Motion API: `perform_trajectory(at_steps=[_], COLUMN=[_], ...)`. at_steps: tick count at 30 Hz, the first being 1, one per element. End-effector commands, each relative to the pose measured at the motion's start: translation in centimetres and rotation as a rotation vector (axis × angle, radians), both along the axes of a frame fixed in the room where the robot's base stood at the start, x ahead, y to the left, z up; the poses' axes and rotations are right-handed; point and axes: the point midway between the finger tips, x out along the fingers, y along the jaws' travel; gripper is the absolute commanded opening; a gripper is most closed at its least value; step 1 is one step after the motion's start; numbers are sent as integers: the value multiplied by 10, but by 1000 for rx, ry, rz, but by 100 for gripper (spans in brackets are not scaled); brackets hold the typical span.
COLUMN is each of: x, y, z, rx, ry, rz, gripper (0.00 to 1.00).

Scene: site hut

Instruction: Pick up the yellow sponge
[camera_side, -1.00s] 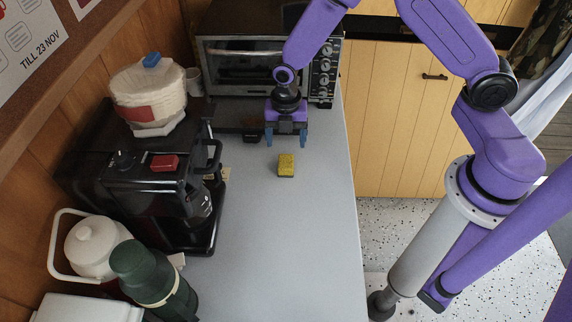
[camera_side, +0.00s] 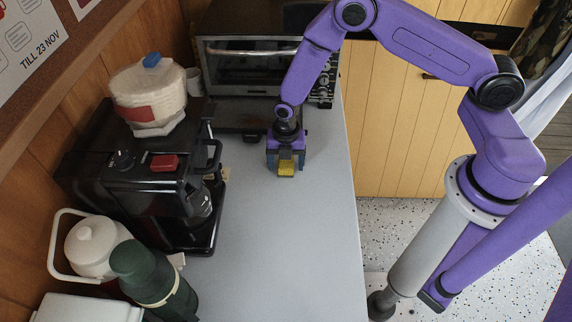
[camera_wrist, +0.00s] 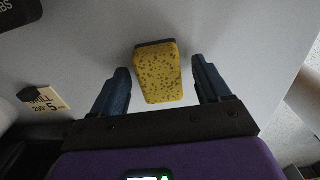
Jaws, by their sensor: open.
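The yellow sponge (camera_side: 286,169) lies on the grey counter (camera_side: 270,240), with a dark layer along one edge. In the wrist view the sponge (camera_wrist: 159,75) shows speckled and sits between my two blue fingers. My gripper (camera_side: 286,172) is open and low over the counter around the sponge. In the wrist view my gripper (camera_wrist: 163,80) has a visible gap between each finger and the sponge. The top of the sponge is partly hidden by my gripper in the side view.
A toaster oven (camera_side: 250,60) stands behind my gripper. A black coffee maker (camera_side: 140,180) stands to the left, with a green flask (camera_side: 150,275) and a white jug (camera_side: 90,245) nearer the front. The counter in front of the sponge is clear.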

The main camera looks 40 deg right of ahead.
Motion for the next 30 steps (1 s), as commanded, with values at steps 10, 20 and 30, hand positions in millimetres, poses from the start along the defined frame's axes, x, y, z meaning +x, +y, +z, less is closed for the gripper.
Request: perform_trajectory(at_steps=[10,20,30], x=[0,0,1], y=[0,0,0], z=[-1,-1,16], rx=[0,0,1], ry=[0,0,-3], rz=[0,0,0], gripper=[47,22,22])
